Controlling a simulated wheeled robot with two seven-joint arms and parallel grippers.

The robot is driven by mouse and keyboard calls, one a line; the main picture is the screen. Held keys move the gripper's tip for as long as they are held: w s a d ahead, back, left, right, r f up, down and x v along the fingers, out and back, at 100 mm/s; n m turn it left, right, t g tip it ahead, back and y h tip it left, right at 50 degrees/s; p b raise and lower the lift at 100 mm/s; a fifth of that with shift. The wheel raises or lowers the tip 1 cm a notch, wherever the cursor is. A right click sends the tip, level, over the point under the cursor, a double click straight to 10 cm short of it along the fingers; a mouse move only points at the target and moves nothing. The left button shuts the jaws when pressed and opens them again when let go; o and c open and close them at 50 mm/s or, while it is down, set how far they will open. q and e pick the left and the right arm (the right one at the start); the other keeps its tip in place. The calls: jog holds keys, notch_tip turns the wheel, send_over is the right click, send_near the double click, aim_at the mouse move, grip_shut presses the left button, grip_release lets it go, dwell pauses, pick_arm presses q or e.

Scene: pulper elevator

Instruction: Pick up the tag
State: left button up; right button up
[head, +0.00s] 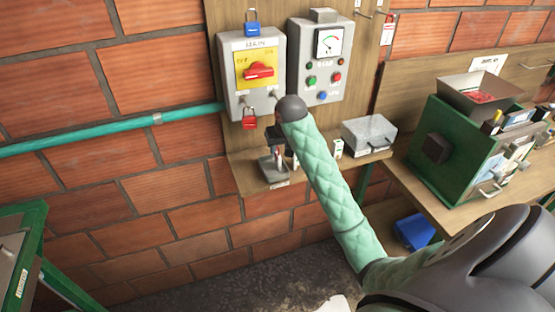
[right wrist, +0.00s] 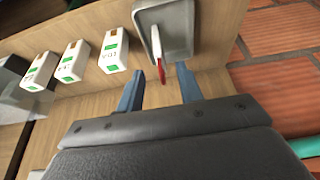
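A thin red-and-white piece, which looks like the tag (right wrist: 158,48), stands in a small grey tray (right wrist: 180,22) in the right wrist view. The tray also shows in the head view on the wall shelf (head: 272,172), below the switch box. My right gripper (right wrist: 160,80) is open, its two blue-grey fingers apart. The tag's red lower end appears in the gap between the fingertips; I cannot tell how far beyond them it is. In the head view the right gripper (head: 277,140) is above the tray, partly hidden by my arm. My left gripper is not in view.
The switch box (head: 252,72) has a red padlock (head: 249,119) below and a blue one (head: 252,27) above. A gauge box (head: 322,75) hangs beside it. Several white blocks with green labels (right wrist: 113,50) line the shelf. A grey case (head: 369,134) and green machine (head: 455,150) stand right.

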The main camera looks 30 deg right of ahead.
aim_at(279, 155)
jog(key=p+x, duration=0.2)
jog(key=x, duration=0.1)
jog(key=shift+f+p, duration=0.1)
jog(key=shift+p, duration=0.2)
jog(key=shift+p+x, duration=0.6)
jog(key=shift+x, duration=0.45)
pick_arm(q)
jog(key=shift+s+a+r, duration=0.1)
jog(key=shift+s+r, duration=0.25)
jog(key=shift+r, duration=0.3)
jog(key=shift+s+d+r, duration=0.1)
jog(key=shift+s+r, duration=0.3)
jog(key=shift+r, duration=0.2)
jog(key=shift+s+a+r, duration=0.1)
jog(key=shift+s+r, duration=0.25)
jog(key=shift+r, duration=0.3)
pick_arm(e)
jog(key=shift+x, duration=0.8)
jog(key=shift+s, duration=0.1)
grip_shut()
